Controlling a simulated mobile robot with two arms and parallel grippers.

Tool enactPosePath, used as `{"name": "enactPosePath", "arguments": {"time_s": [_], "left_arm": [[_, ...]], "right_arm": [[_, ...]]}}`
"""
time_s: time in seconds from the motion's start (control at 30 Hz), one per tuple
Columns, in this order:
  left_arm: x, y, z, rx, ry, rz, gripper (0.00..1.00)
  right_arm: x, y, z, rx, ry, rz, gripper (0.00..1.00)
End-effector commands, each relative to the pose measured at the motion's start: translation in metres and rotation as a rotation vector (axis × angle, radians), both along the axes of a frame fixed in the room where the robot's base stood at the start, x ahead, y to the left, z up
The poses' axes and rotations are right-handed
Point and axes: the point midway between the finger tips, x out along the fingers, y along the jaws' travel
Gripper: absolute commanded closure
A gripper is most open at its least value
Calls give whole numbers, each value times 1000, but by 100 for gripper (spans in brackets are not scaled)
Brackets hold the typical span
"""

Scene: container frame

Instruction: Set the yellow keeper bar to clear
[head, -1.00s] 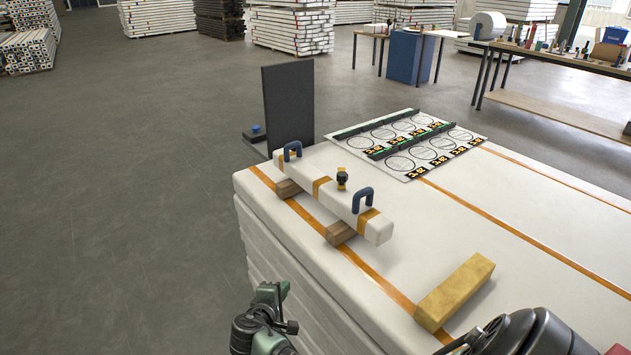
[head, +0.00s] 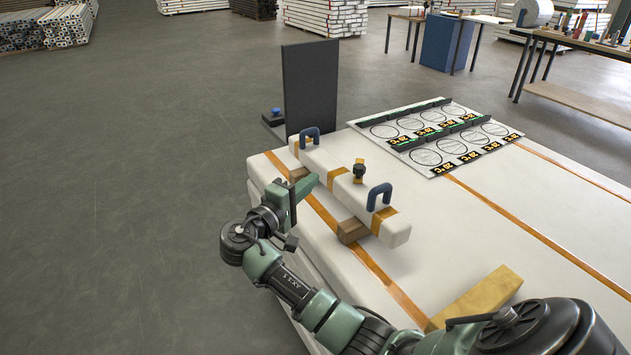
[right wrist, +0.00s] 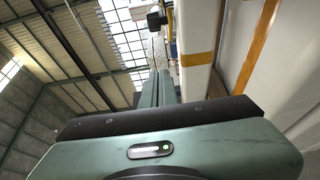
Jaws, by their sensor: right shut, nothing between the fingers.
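The keeper (head: 359,172), a small yellow piece with a dark knob, sits on top of a long white beam (head: 345,190), between its two blue handles. Which way the keeper bar is turned is too small to tell. My right gripper (head: 307,185) is shut and empty, left of the beam and short of the keeper. In the right wrist view its green fingers (right wrist: 157,90) lie together, with the white beam (right wrist: 196,25) to their right. A small dark piece (right wrist: 156,21) shows beyond the fingertips; I cannot tell what it is. My left gripper is out of view.
The beam rests on wooden blocks on a white stack with orange straps (head: 497,218). A yellow block (head: 487,296) lies at its front. A printed sheet (head: 432,135) lies behind right. A dark upright panel (head: 311,87) stands behind the beam. Floor at left is clear.

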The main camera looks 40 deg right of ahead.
Motion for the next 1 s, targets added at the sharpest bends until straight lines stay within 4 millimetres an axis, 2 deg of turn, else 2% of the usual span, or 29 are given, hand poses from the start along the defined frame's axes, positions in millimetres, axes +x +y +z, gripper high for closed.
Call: {"name": "enactPosePath", "arguments": {"time_s": [0.13, 0.33, 0.43, 0.6, 1.0], "left_arm": [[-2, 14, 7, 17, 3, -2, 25], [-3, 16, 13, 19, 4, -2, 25], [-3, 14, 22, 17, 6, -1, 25], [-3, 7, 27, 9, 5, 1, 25], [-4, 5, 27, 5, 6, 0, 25]], "right_arm": [[10, -33, 3, -3, 1, -2, 100], [22, -72, 2, -1, 1, -1, 100], [7, -80, 2, -1, 3, 1, 100], [-8, -88, 1, 0, 2, 2, 100], [-12, -90, -1, 2, 2, 2, 100]]}}
